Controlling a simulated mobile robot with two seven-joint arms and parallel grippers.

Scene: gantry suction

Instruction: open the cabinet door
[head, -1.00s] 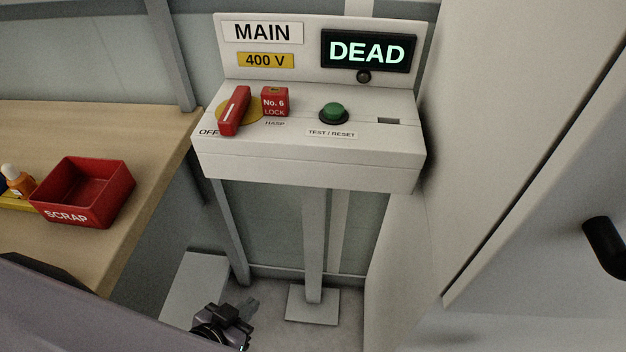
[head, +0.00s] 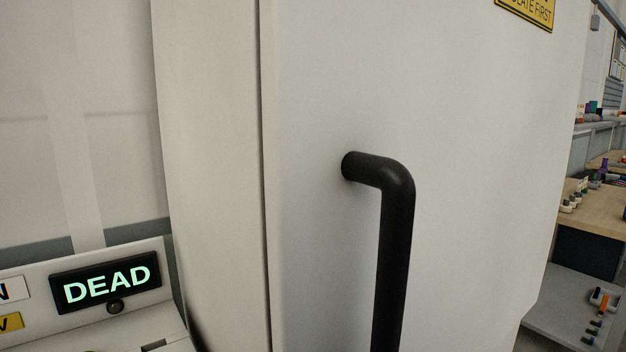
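The cabinet door (head: 470,180) is a large pale grey panel that fills the middle and right of the head view. A narrow dark seam runs down its left edge, and the door looks closed. The black bar handle (head: 393,260) is vertical, with its upper end bent into the door; its lower end is cut off by the frame. Neither gripper is in view, and nothing touches the handle in the part that shows.
The switch panel with a lit DEAD display (head: 106,286) stands at the lower left, beside the cabinet. A yellow warning sign (head: 526,12) is on the door at the top. Benches with small items (head: 595,205) stand beyond the cabinet at the right.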

